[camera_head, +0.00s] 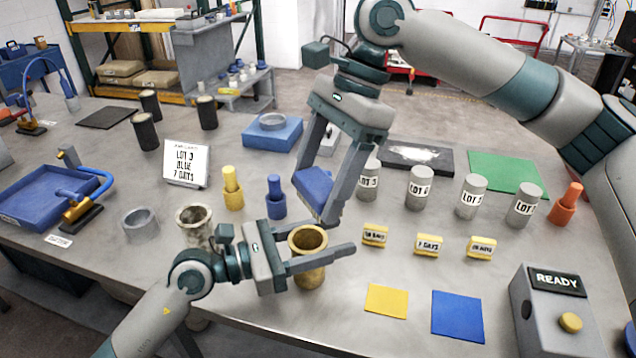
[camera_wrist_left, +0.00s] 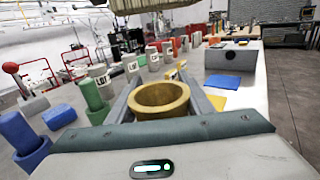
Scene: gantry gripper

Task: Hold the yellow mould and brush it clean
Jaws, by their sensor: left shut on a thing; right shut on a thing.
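The yellow mould (camera_head: 308,275) is an upright, open-topped brass-yellow cup at the front middle of the table. My left gripper (camera_head: 318,258) is shut on its sides. The mould's open rim also shows between the fingers in the left wrist view (camera_wrist_left: 160,95). My right gripper (camera_head: 320,195) comes down from above and is shut on a blue block (camera_head: 314,187), which looks like the brush. The block is above and just behind the mould's rim, apart from it. A tan bristly edge (camera_wrist_left: 150,5) shows above the mould in the left wrist view.
A mottled pale mould (camera_head: 194,225) stands left of my left gripper. Blue (camera_head: 276,198) and yellow (camera_head: 232,188) pegged pieces stand behind. Labelled grey cylinders (camera_head: 420,188) and yellow tags (camera_head: 428,244) are right. Yellow (camera_head: 386,300) and blue (camera_head: 458,315) mats lie flat near the READY box (camera_head: 550,315).

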